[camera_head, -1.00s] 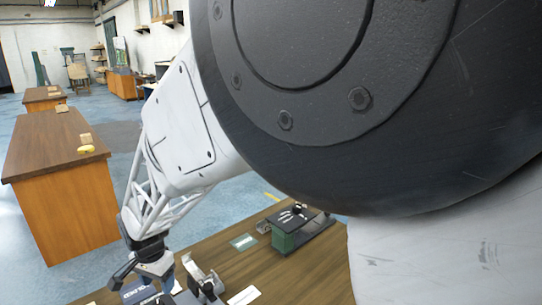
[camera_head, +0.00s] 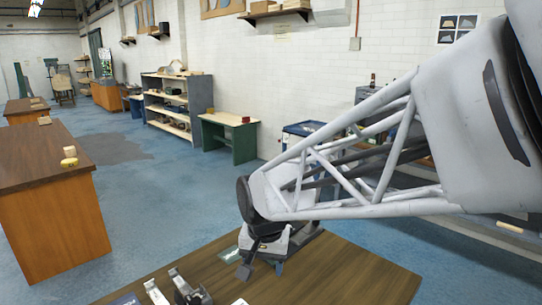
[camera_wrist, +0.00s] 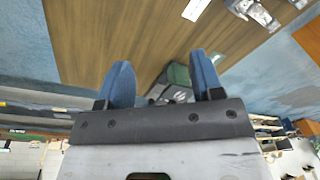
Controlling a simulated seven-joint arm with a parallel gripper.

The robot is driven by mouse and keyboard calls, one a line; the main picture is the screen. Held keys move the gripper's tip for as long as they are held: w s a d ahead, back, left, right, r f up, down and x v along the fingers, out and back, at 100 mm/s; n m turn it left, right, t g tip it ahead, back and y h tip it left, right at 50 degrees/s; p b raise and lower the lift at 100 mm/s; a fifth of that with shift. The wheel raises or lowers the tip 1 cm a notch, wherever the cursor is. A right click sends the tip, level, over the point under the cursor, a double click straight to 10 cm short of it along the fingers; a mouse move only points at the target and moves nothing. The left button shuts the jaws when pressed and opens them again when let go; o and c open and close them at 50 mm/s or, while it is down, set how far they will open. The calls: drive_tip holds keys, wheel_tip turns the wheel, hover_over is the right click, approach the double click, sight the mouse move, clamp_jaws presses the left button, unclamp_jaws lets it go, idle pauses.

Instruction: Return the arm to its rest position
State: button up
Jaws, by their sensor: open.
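My gripper (camera_head: 262,267) is at the end of my white lattice arm, which now reaches in from the right side of the head view. It hangs above the far edge of the brown wooden table (camera_head: 345,277). In the wrist view its two blue fingers stand apart with a gap between them, so my gripper (camera_wrist: 162,72) is open. No object is held between the fingers. The tabletop (camera_wrist: 120,40) fills the upper middle of the wrist view.
Metal fixtures (camera_head: 187,291) stand on the table at the bottom of the head view. A wooden bench (camera_head: 50,205) stands at the left. A shelf unit (camera_head: 176,103) and a green-legged table (camera_head: 230,137) are by the wall. Blue floor between them is open.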

drive_tip(key=s+d+r+n+t, duration=0.1)
drive_tip(key=s+d+r, duration=0.1)
drive_tip(key=s+d, duration=1.4)
drive_tip(key=d, duration=0.4)
drive_tip(key=shift+s+r+h, duration=0.3)
drive_tip(key=shift+s+h, duration=0.1)
drive_tip(key=shift+w, duration=0.1)
idle(1.0)
